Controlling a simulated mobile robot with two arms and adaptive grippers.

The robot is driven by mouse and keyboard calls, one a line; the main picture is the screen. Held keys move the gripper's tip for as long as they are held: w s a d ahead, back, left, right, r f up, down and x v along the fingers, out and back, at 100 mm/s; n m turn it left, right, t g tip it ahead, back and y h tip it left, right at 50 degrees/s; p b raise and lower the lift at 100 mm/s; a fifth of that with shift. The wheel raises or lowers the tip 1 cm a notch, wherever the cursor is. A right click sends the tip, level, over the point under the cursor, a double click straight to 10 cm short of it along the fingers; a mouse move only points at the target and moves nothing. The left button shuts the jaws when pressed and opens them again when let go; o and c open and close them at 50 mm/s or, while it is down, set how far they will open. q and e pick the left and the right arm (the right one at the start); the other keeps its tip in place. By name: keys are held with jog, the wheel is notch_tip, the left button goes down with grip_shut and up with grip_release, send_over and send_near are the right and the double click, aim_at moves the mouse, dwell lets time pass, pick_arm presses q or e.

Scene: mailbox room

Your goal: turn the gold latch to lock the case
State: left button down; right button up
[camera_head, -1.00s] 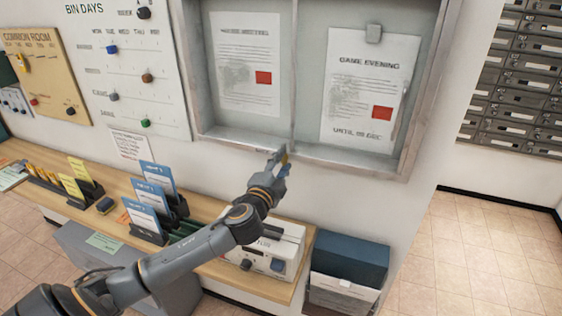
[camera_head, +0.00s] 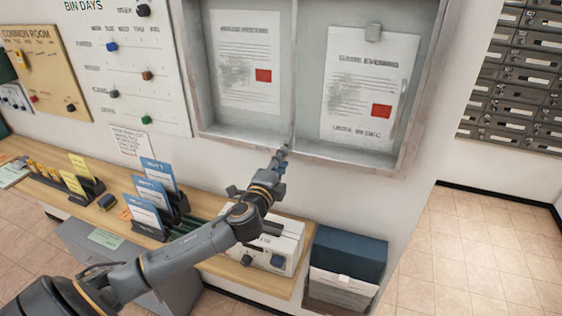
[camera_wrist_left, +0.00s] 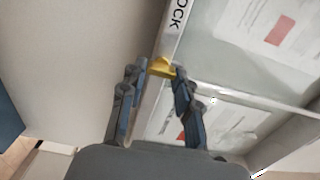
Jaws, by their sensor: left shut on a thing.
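The case is a grey-framed notice case (camera_head: 415,100) on the wall with two panes. Its frame also shows in the left wrist view (camera_wrist_left: 178,40), with black letters ending in "OCK". The gold latch (camera_wrist_left: 161,68) sits on the frame below these letters in that view. My left gripper (camera_wrist_left: 163,72) has one finger on each side of the latch and is shut on it. In the head view my left gripper (camera_head: 281,154) is at the middle of the case's bottom edge and hides the latch. My right gripper is not in view.
A wooden shelf (camera_head: 215,265) runs below the case, with leaflet holders (camera_head: 150,190) and a white device (camera_head: 285,245) under my left arm. A blue box (camera_head: 350,250) stands right of the shelf. Metal mailboxes (camera_head: 515,80) are at the far right, with open floor before them.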

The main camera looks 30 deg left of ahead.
pick_arm(q)
jog(key=c, duration=1)
grip_release()
jog(key=shift+o, duration=0.2)
jog(key=v, duration=1.2)
jog(key=shift+f, duration=0.15)
